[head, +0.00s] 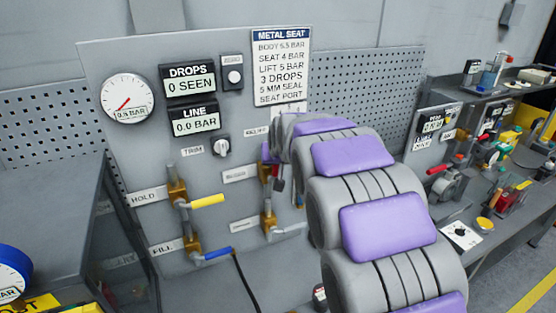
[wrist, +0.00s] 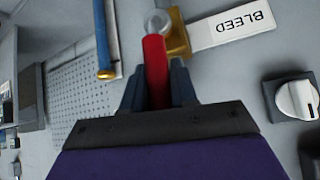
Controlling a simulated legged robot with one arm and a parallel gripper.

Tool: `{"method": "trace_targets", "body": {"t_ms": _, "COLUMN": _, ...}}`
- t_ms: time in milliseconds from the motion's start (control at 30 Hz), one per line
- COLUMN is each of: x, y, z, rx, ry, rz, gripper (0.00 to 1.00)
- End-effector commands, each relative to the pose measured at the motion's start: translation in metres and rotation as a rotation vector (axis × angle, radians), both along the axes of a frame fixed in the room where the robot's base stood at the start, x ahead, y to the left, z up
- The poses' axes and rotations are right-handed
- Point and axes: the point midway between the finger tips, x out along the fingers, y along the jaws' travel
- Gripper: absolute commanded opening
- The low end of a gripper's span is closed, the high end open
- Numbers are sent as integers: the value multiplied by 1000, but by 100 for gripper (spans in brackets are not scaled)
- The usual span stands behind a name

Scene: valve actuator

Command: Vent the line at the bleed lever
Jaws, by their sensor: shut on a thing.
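The red bleed lever (wrist: 155,60) shows in the wrist view, with its brass valve body (wrist: 177,35) beside the BLEED label (wrist: 232,27). My gripper (wrist: 157,78) is shut on the red lever, one dark finger on each side of its handle. In the head view my arm reaches to the panel (head: 120,60) and mostly hides the gripper and the lever. The line display (head: 195,120) reads 0.0 bar, and the drops display (head: 188,81) reads 0 seen. The round gauge (head: 128,99) has its needle low.
The yellow HOLD lever (head: 207,201) and blue FILL lever (head: 205,253) are left of my arm. A trim knob (head: 221,147) sits above them. A metal seat card (head: 282,66) is at the top. A bench with small items stands at the right; a grey cabinet (head: 50,200) is at the left.

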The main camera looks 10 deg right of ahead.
Motion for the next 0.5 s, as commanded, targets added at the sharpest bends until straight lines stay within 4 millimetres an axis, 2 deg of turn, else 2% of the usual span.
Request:
{"method": "trace_targets", "body": {"t_ms": 33, "x": -2, "y": 0, "z": -6, "rx": -8, "ry": 11, "rz": 1, "gripper": 0}}
{"method": "trace_targets", "body": {"t_ms": 467, "x": -2, "y": 1, "z": -7, "rx": -15, "ry": 11, "rz": 1, "gripper": 0}}
{"method": "trace_targets", "body": {"t_ms": 500, "x": -2, "y": 1, "z": -7, "rx": -15, "ry": 11, "rz": 1, "gripper": 29}}
